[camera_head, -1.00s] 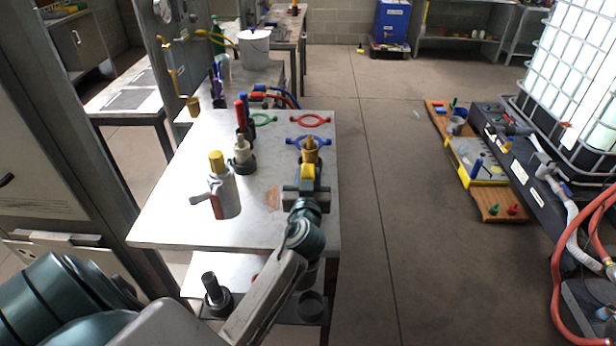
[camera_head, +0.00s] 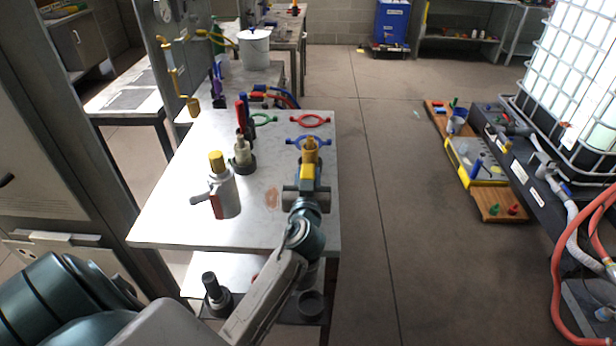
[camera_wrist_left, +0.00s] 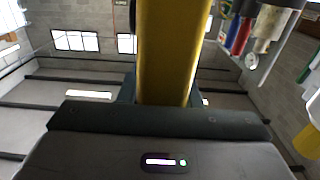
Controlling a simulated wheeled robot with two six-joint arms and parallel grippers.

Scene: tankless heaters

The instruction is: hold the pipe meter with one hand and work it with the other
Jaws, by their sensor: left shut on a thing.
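A round dial gauge (camera_head: 164,11) with yellow-brass piping (camera_head: 170,62) is mounted on the grey upright at the upper left of the head view. It looks like the pipe meter, and a round dial also shows in the left wrist view (camera_wrist_left: 251,61). My left gripper (camera_head: 306,187) is over the right side of the metal table, well apart from the gauge. It is shut on a yellow piece (camera_head: 308,172) with a brass-coloured top. In the left wrist view the yellow piece (camera_wrist_left: 166,50) stands up from the jaws. My right gripper is not in view.
The metal table (camera_head: 160,222) carries a silver canister with a yellow cap (camera_head: 223,190), a red-handled fitting (camera_head: 242,150) and red, green and blue ring handles. A white bucket (camera_head: 254,50) stands behind.

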